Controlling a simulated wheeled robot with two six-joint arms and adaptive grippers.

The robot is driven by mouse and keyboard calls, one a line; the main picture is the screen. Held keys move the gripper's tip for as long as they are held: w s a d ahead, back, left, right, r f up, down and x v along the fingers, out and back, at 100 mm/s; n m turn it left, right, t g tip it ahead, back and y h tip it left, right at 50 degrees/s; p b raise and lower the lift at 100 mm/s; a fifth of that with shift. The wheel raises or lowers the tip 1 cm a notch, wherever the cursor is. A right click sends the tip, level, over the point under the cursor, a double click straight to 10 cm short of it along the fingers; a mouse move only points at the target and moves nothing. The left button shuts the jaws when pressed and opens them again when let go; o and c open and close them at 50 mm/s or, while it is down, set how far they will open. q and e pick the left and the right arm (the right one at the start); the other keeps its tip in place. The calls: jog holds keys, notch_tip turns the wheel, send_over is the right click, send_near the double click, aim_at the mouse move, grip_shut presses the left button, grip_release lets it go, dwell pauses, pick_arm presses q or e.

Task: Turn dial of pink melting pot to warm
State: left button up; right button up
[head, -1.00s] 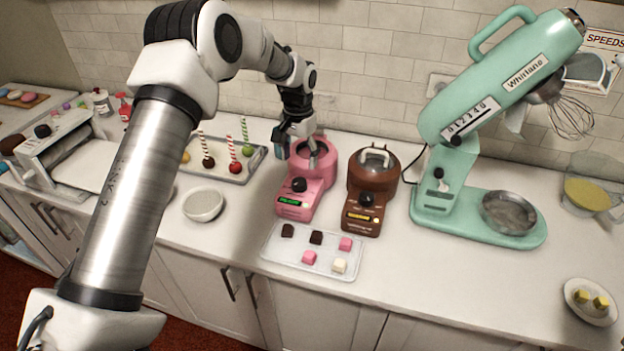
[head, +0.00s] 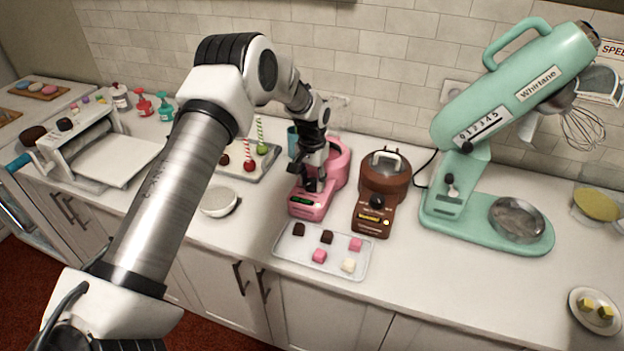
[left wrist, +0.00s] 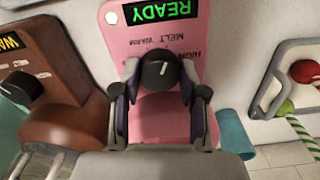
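The pink melting pot (head: 340,165) stands on the counter beside the brown one. Its front faces the room and is partly hidden by my left gripper (head: 312,188) in the head view. In the left wrist view, the pot's black dial (left wrist: 160,70) has a short white mark, and the labels MELT, WARM and HIGH show upside down beside it. The green display (left wrist: 162,10) reads READY. My left gripper (left wrist: 160,82) is open, with one finger on each side of the dial and narrow gaps; I cannot tell if either finger touches it. My right gripper is not in view.
The brown melting pot (head: 383,180) stands close on the right. A clear tray (head: 290,262) with several chocolate pieces lies in front. A white bowl (head: 218,202) and a tray of cake pops (head: 270,163) are on the left. The green mixer (head: 490,190) stands further right.

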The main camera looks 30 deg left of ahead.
pick_arm(q)
jog(key=shift+c, duration=1)
jog(key=n, duration=0.4)
jog(key=shift+n+p, duration=0.3)
jog(key=shift+p, duration=0.05)
jog(key=n, duration=0.5)
jog(key=shift+f+p, duration=0.1)
jog(key=shift+p, duration=0.3)
jog(key=o, duration=0.9)
jog(key=shift+o, duration=1.2)
jog(key=shift+w, duration=0.1)
